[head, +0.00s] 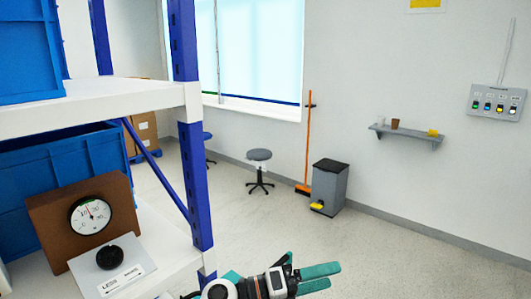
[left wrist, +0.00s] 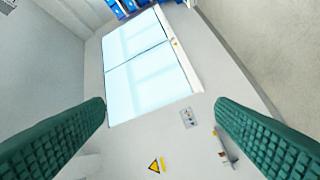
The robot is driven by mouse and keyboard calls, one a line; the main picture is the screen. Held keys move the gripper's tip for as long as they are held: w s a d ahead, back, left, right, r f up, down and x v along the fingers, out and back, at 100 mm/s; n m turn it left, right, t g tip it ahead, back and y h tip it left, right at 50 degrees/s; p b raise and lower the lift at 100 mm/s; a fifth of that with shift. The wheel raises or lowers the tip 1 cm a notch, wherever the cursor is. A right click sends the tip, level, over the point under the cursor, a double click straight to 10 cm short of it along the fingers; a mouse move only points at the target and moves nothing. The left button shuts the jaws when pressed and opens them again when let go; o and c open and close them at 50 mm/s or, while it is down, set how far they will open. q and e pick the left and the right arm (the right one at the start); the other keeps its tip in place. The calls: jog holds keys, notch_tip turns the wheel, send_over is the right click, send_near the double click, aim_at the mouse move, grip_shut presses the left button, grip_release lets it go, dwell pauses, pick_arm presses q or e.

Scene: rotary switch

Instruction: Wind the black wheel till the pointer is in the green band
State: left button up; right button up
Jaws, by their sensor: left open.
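The black wheel (head: 110,257) is a round knob on a light plate at the lower left of the head view, with a label reading "LESS" below it. A round white dial (head: 90,215) is set in a brown panel (head: 50,222) behind the wheel. Its pointer stands near the top, leaning slightly left. A small green mark seems to lie near the dial's top, too small to tell exactly. My left gripper (head: 322,277) is at the bottom middle, right of the shelf and apart from the wheel. Its green fingers are open and empty in the left wrist view (left wrist: 160,130). My right gripper is not seen.
The wheel and dial stand on a white shelf (head: 160,240) with a blue upright (head: 187,130) between them and my left gripper. Blue crates (head: 80,165) stand behind and above. A stool (head: 259,160), a grey bin (head: 328,187) and open floor lie beyond.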

pick_arm(q)
jog(key=w+a+f+n+t+y, duration=0.1)
jog(key=a+n+t+y, duration=0.6)
jog(key=n, duration=0.5)
jog(key=w+a+f+n+t+y, duration=0.2)
jog(key=a+n+t+y, duration=0.2)
jog(key=a+n+t, duration=0.6)
jog(key=s+a+f+n+g+y, duration=0.7)
jog(key=s+a+f+n+g, duration=0.15)
jog(key=f+n, duration=0.3)
jog(key=s+a+f+n+g, duration=0.25)
jog(key=s+f+g, duration=0.2)
jog(key=s, duration=0.55)
jog(key=s+a+f+n+g, duration=0.1)
jog(key=s+a+f+g, duration=0.3)
jog(key=s, duration=0.6)
notch_tip(320, 180, down, 28)
jog(key=s+g, duration=0.1)
jog(key=s+a+f+g, duration=0.1)
jog(key=s+a+f, duration=0.1)
jog(key=s+f, duration=1.3)
jog(key=shift+s+f+g+y, duration=0.3)
jog(key=shift+s+y, duration=0.1)
jog(key=shift+s, duration=0.35)
